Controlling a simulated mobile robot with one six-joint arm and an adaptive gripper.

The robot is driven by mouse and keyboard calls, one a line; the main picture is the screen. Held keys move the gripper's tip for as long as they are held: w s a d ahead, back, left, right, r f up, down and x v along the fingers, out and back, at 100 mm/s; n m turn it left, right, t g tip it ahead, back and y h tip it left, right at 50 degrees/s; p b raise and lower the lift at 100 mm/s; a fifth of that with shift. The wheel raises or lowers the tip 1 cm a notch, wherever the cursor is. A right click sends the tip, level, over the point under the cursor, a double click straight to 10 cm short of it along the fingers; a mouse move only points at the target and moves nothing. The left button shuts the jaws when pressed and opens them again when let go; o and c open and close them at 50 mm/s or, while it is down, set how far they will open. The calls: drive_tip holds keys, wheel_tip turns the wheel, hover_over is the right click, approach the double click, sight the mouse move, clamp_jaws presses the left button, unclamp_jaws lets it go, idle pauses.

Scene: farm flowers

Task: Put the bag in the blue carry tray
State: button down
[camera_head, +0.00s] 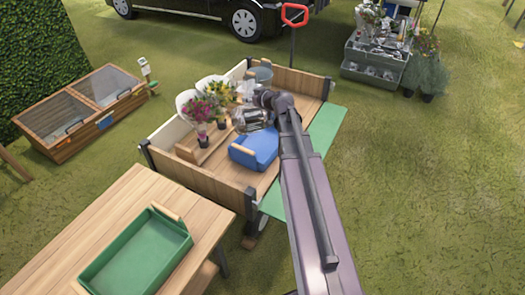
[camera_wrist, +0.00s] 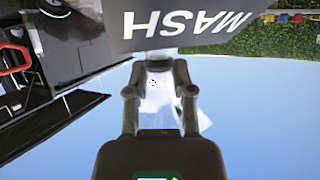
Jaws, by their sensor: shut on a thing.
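The blue carry tray (camera_head: 254,152), with wooden handles, lies on the floor of a wooden cart. My gripper (camera_head: 262,100) is over the cart, just behind the tray in the head view. A grey bag (camera_head: 250,119) is at my gripper, partly hidden by it. In the wrist view a grey surface with upside-down white letters "MASH" (camera_wrist: 190,25), apparently the bag, is close beyond my gripper (camera_wrist: 157,62). The jaws are shut on the bag near its edge. I cannot tell whether the bag touches the cart.
Potted flowers (camera_head: 202,108) stand left of the bag in the cart (camera_head: 200,172). A table (camera_head: 60,250) with a green tray (camera_head: 140,262) is at the front left. A red-handled tool (camera_head: 294,15) rises behind the cart. A black vehicle (camera_head: 215,12) stands further back.

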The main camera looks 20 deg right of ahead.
drive_tip(key=w+d+f+b, duration=0.6)
drive_tip(key=w+f+b, duration=0.2)
drive_tip(key=f+b, duration=0.1)
drive_tip(key=w+d+f+m+h+b, duration=0.1)
drive_tip(key=w+d+f+b, duration=0.5)
drive_tip(key=w+f+b, duration=0.2)
drive_tip(key=shift+f+b, duration=0.4)
drive_tip(key=shift+f, duration=0.55)
wheel_tip(320, 180, down, 6)
drive_tip(key=b, duration=0.6)
drive_tip(key=shift+f, duration=0.15)
